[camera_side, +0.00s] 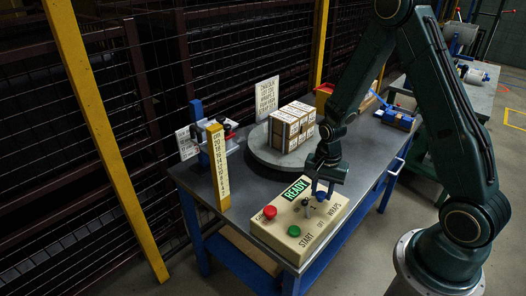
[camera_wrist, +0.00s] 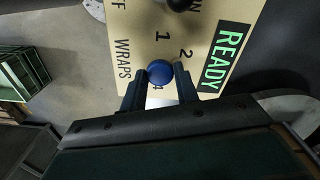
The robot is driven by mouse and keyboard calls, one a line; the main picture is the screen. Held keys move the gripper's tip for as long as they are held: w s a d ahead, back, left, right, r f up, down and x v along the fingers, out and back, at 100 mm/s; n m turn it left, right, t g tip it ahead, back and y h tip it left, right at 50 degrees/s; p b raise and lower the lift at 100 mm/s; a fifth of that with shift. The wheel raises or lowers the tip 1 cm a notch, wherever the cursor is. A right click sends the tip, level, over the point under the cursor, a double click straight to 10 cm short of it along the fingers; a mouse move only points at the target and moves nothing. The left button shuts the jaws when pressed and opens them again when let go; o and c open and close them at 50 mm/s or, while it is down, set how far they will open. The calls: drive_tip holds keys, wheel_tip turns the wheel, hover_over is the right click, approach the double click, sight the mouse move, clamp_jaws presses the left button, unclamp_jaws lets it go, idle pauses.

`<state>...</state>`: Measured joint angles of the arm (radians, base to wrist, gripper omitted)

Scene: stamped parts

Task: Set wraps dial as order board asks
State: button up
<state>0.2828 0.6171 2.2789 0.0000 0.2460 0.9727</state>
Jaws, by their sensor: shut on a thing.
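The wraps dial is a blue round knob (camera_wrist: 162,72) on a beige control box (camera_side: 265,232). In the wrist view its label WRAPS and the numbers 1, 2 and a partly hidden 4 show around it; its pointer direction cannot be told. My gripper (camera_wrist: 159,79) is shut on the blue knob, one finger on each side. In the side view my gripper (camera_side: 321,186) is low over the box's right part, at the knob (camera_side: 320,196). A white board (camera_side: 267,97) with lines of text stands behind the turntable; its text is too small to read surely.
The box has a lit READY sign (camera_side: 296,189), a red button (camera_side: 270,212), a green button (camera_side: 293,232) and a black knob (camera_side: 305,202). Stacked cartons (camera_side: 291,127) stand on a round turntable (camera_side: 262,152). A yellow numbered post (camera_side: 218,167) rises at the table's left.

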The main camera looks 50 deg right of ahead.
sight(321, 194)
drive_tip(key=shift+m, duration=0.3)
drive_tip(key=o, duration=1)
drive_tip(key=shift+c, duration=0.2)
drive_tip(key=shift+r, duration=0.2)
wheel_tip(321, 194, up, 14)
drive_tip(key=shift+f, duration=0.25)
idle(0.4)
